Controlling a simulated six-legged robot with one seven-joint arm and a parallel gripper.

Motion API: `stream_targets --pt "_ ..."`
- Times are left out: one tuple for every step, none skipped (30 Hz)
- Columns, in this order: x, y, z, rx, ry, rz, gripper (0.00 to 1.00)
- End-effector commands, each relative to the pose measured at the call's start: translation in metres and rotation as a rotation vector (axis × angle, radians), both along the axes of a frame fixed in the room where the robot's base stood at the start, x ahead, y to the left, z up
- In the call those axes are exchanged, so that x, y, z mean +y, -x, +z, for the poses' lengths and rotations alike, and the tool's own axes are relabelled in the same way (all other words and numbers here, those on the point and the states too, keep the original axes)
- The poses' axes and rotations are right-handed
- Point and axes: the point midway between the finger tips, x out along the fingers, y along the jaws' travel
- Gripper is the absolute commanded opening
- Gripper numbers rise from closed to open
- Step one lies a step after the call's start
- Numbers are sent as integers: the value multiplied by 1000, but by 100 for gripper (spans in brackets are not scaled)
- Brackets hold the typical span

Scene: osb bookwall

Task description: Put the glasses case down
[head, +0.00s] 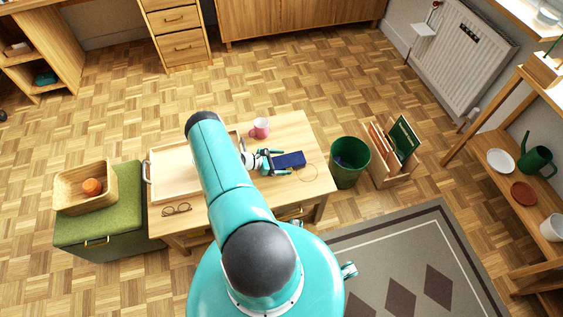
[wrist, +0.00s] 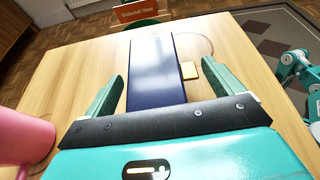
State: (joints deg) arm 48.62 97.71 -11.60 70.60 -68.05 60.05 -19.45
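The glasses case is a dark blue oblong box (head: 291,160) on the right part of the wooden table (head: 303,135). In the wrist view the case (wrist: 155,62) points straight away from my gripper and looks to be lying on the tabletop. My gripper (wrist: 162,68) is open, with one green finger on each side of the near part of the case. A gap shows between the case and each finger. The case's near end is hidden behind the dark gripper bar. A pair of glasses (head: 176,209) lies at the table's front left.
A pink mug (head: 260,128) stands close to the left of my gripper. A wooden tray (head: 150,160) is at the table's left. A green bin (head: 349,178) stands beyond the right edge.

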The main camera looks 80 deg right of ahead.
Motion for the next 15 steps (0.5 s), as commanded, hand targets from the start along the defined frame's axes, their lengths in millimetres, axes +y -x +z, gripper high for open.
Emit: stream_targets --pt "0 0 0 0 0 0 100" --pt "0 0 0 0 0 0 100" --pt "0 0 0 0 0 0 100" --pt "0 0 0 0 0 0 100" --pt "0 0 0 0 0 0 100" --pt "0 0 0 0 0 0 100" --pt "0 0 0 0 0 0 100" --pt "0 -1 1 0 0 1 100" --pt "1 -2 1 0 0 1 100" --pt "2 -4 2 0 0 1 100" --pt "3 -6 3 0 1 2 100" --pt "5 -10 4 0 0 2 100" --pt "7 -13 6 0 0 3 100" --pt "9 -17 8 -1 0 4 100" --pt "12 -24 11 -2 1 5 100"
